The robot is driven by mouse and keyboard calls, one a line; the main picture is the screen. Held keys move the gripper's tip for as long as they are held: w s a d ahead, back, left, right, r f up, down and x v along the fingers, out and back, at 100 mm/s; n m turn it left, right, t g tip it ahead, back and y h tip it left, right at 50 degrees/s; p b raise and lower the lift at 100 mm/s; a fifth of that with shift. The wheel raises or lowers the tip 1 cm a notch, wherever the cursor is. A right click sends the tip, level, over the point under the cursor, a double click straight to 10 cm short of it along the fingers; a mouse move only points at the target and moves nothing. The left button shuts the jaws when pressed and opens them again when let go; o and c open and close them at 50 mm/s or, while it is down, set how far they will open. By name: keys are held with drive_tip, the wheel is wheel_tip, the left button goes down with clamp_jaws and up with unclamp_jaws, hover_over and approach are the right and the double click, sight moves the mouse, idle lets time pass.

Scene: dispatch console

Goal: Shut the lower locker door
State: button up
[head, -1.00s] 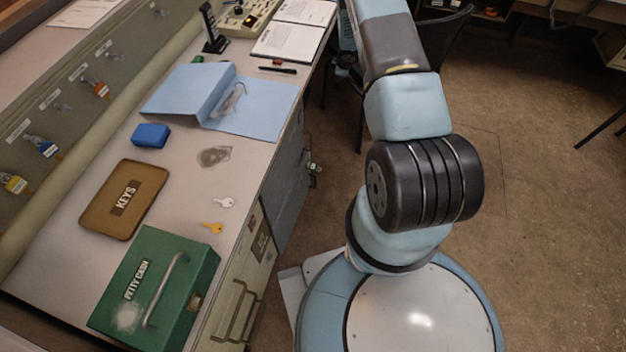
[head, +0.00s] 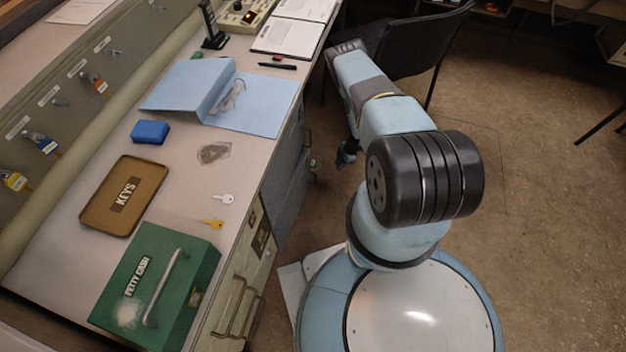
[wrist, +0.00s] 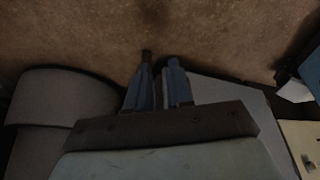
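The grey-blue locker front (head: 283,195) is below the counter edge in the head view, seen steeply from above. I cannot tell its upper door from its lower one, or how far either stands open. A small latch-like part (head: 315,164) sticks out at its right side. My gripper (head: 346,155) is low over the floor, just right of that part and apart from it, partly behind my arm. In the wrist view my gripper (wrist: 160,62) points at the floor, its two fingers narrowly apart with nothing between them. A grey panel (wrist: 245,100) lies right of the fingers.
A black chair (head: 420,45) stands behind my arm. Cream drawers with handles (head: 240,305) are nearer along the counter. A green cash box (head: 165,275), a brown key tray (head: 95,215) and a blue folder (head: 265,110) lie on the counter.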

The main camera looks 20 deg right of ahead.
drive_tip(key=shift+g, duration=0.3)
drive_tip(key=a, duration=0.4)
drive_tip(key=s+a+f, duration=0.1)
drive_tip(key=a, duration=0.3)
drive_tip(key=s+a+f, duration=0.1)
drive_tip(key=a, duration=0.4)
drive_tip(key=shift+s+f, duration=0.2)
drive_tip(key=shift+s, duration=0.05)
drive_tip(key=shift+a+f, duration=0.1)
drive_tip(key=shift+f, duration=0.45)
drive_tip(key=shift+c, duration=0.2)
clamp_jaws()
drive_tip(key=shift+w, duration=0.1)
